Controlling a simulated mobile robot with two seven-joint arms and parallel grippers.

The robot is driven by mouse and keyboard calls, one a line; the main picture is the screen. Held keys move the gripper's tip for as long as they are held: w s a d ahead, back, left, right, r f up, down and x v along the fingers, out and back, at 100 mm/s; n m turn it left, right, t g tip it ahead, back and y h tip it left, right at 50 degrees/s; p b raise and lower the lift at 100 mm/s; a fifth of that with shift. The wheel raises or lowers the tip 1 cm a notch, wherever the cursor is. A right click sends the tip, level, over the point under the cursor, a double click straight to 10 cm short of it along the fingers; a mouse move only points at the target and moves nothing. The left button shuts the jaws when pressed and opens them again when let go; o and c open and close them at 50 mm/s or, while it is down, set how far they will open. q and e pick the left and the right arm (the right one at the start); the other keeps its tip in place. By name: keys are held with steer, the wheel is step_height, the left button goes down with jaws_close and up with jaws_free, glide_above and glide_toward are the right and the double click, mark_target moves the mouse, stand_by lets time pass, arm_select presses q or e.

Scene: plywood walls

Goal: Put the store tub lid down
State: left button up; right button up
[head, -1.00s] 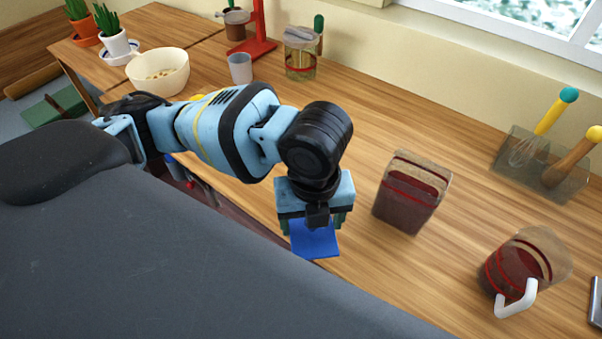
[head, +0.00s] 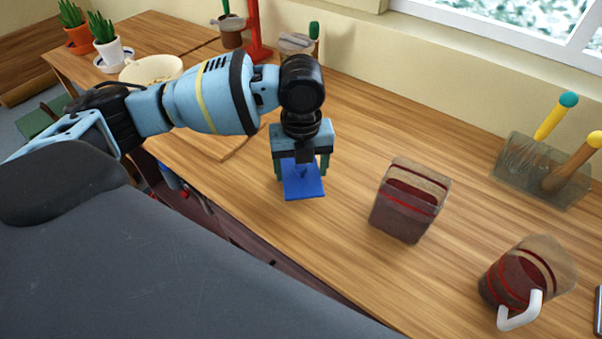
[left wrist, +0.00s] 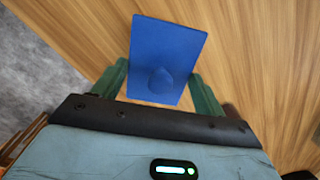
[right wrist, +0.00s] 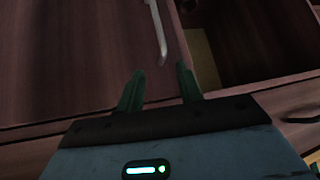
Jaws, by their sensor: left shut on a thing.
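The store tub lid is a flat blue rectangle (head: 304,187) with a drop-shaped knob. My left gripper (head: 303,170) is shut on it, its green fingers at the lid's two sides. In the left wrist view the lid (left wrist: 172,45) reaches out beyond the fingers over the wood. I cannot tell whether it touches the worktop (head: 345,230). A clear rectangular tub (head: 409,200) with dark red contents stands open to the right of the lid. My right gripper (right wrist: 160,82) shows only in its wrist view, open and empty, low in front of dark cabinet fronts.
A red-filled jug (head: 522,275) with a white handle stands at the right. A clear holder (head: 535,172) with utensils is behind it. A bowl (head: 150,70) and potted plants are at the far left. Bare worktop lies between lid and tub.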

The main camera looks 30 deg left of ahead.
mark_target(301, 176)
arm_select(q)
steer(key=shift+w+a+f, duration=0.1)
steer(key=shift+w+a, duration=0.15)
steer(key=shift+w, duration=0.15)
steer(key=shift+f, duration=1.7)
steer(key=shift+f, duration=0.1)
steer(key=o, duration=0.9)
steer(key=shift+o, duration=0.2)
step_height(301, 176, up, 12)
steer(key=shift+r+p, duration=0.1)
steer(key=shift+p, duration=0.3)
steer(key=shift+s, duration=0.15)
